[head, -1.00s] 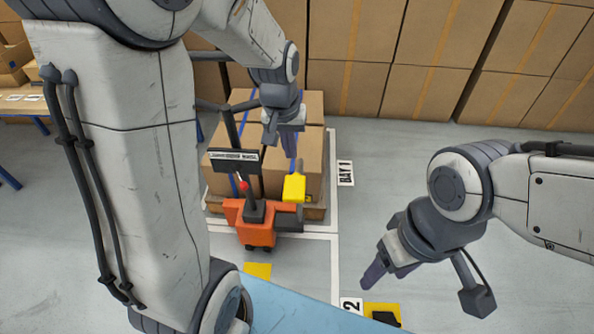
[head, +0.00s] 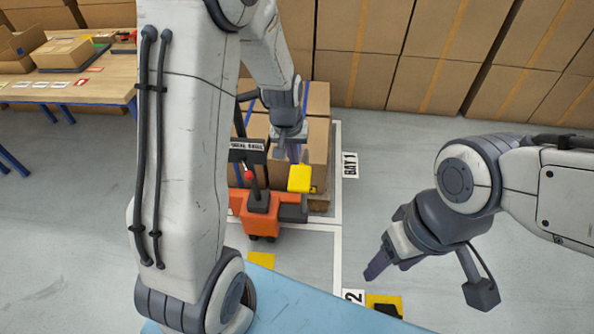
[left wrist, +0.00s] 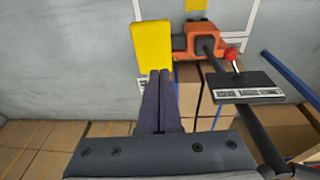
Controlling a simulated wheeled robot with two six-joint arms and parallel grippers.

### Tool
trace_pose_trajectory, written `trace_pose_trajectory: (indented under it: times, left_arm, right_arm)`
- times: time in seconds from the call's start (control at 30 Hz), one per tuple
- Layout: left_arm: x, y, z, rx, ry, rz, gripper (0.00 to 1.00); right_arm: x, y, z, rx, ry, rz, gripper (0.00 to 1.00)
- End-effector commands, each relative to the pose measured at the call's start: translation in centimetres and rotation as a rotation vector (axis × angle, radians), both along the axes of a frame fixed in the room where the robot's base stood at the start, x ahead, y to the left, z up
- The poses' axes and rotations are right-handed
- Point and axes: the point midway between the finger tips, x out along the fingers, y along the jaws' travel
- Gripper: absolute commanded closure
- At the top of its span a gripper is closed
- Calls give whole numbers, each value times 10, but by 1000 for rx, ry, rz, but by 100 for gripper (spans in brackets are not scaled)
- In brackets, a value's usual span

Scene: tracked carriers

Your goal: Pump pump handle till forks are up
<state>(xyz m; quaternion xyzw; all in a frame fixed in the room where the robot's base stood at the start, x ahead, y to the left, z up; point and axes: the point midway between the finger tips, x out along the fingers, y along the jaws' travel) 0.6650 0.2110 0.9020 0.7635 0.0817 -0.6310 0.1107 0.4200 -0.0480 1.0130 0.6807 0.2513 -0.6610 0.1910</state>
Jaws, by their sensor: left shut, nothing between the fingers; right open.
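An orange pallet truck (head: 262,213) stands by the stacked boxes, with a red knob and dark label plate on top. A yellow pad, which looks like the pump handle (head: 299,178), sticks out on its right side; it also shows in the left wrist view (left wrist: 152,45). My left gripper (head: 304,157) is shut and empty, its fingertips just above the pad. In the left wrist view the fingertips (left wrist: 160,74) overlap the pad's near edge; I cannot tell whether they touch. My right gripper (head: 376,270) is open and empty over the floor at right. The forks are hidden beneath the load.
Cartons (head: 318,100) rest on a wooden pallet (head: 319,204) beside the BAY 1 sign (head: 350,165). A wall of cartons (head: 440,60) closes the back. A wooden table (head: 80,88) stands at left.

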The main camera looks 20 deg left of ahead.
Motion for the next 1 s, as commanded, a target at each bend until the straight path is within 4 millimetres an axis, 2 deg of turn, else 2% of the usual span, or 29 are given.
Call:
trace_pose_trajectory:
  times: [0.03,0.1,0.3,0.83,1.0]
  left_arm:
    - [1,0,-12,0,5,-1,100]
    - [-1,-3,-22,0,4,-2,100]
    - [-5,-9,-43,0,1,-2,100]
    - [-5,-11,-49,0,-1,-1,100]
    - [-6,-11,-59,0,0,2,100]
  right_arm:
    - [0,0,-1,0,0,0,38]
    - [0,0,0,0,0,0,38]
    - [0,0,0,0,0,0,38]
    - [0,0,-2,0,0,0,38]
    - [0,0,-8,0,0,0,38]
